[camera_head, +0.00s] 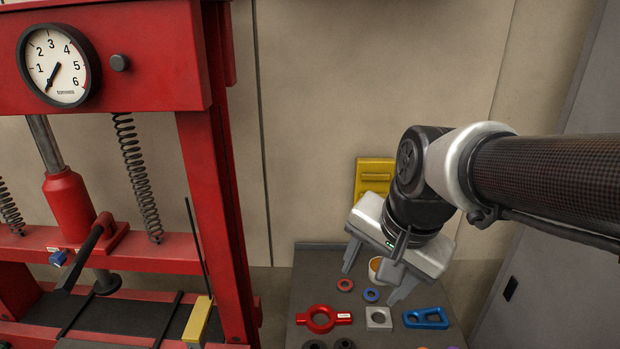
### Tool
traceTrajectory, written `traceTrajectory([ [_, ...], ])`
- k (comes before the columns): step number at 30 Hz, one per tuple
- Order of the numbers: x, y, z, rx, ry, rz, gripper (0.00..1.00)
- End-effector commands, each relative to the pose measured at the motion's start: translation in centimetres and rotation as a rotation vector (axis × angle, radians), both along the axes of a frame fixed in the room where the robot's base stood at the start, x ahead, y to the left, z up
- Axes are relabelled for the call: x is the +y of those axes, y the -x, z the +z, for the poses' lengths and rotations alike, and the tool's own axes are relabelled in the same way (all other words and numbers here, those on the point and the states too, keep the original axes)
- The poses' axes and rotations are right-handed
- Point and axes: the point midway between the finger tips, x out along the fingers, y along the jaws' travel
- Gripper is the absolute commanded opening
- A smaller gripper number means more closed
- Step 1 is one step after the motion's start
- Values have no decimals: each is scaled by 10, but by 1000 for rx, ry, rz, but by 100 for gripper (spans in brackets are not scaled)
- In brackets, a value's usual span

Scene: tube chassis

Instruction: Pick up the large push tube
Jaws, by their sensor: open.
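My gripper (371,284) is open above the back of the grey bench top at the lower right. Its two fingers point down, spread apart. A short pale cylinder with an orange top (376,267) shows between the fingers, partly hidden by the gripper. It may be the large push tube, but I cannot tell for sure. I see no finger clearly touching it.
The bench (305,270) holds a red ring tool (320,319), a grey square block (379,318), a blue bracket (426,318), and small red (345,285) and blue (371,295) rings. A yellow piece (373,175) stands behind. A red press (220,170) stands left.

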Motion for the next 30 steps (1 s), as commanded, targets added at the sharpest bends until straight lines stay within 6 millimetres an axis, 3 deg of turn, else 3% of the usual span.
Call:
traceTrajectory([
  [5,33,-45,-43,177,-140,-443,58],
  [9,60,-75,-94,293,-193,-865,58],
  [15,85,-97,-162,346,-192,-1350,58],
  [21,93,-103,-194,339,-188,-1560,58],
  [26,93,-102,-217,339,-185,-1580,58],
  [30,93,-102,-255,340,-187,-1578,58],
])
